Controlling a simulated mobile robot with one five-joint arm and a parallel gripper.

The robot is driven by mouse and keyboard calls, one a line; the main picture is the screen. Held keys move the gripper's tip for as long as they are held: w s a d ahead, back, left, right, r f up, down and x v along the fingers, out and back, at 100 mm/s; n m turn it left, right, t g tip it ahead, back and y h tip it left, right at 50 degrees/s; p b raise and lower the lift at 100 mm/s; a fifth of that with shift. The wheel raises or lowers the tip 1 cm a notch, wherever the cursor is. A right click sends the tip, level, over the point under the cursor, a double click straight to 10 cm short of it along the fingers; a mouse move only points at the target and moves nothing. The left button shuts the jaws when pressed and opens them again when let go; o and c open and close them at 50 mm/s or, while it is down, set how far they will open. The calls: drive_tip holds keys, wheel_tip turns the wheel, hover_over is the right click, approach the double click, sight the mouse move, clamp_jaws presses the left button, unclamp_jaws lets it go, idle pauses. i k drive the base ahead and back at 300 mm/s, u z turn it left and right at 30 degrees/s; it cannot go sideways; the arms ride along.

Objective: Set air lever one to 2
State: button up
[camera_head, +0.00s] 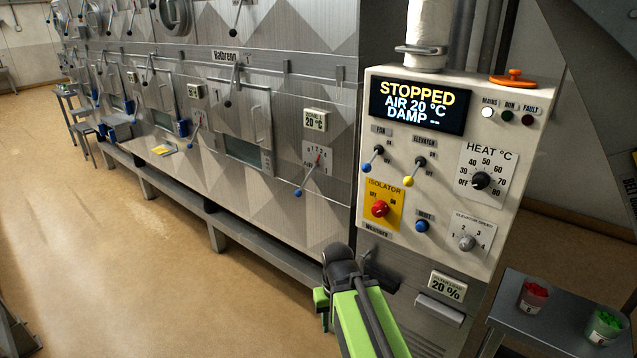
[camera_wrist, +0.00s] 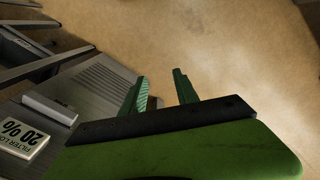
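An air lever (camera_head: 308,177) with a blue knob sits on the metal dryer wall, just left of the white control panel. Its arm slants down and left from a small numbered scale plate (camera_head: 318,156) with a red pointer. The digits are too small to tell which one it points at. A label above the plate reads 20 °C. My gripper (camera_head: 322,298) is low in front of the machine, below the lever and apart from it. In the wrist view its two green fingers (camera_wrist: 160,90) are spread with nothing between them, over the floor.
The control panel (camera_head: 437,165) has levers, knobs and a screen reading STOPPED, AIR 20 °C. A filter label (camera_head: 447,286) and handle (camera_head: 439,309) are below it. A table (camera_head: 548,325) with two cups stands at right. Another blue-knobbed lever (camera_head: 194,131) is farther left. Open floor (camera_head: 120,250) lies left.

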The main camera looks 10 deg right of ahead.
sight(297, 193)
drive_tip(key=u, duration=0.75)
drive_tip(key=i, duration=1.55)
drive_tip(key=u, duration=1.05)
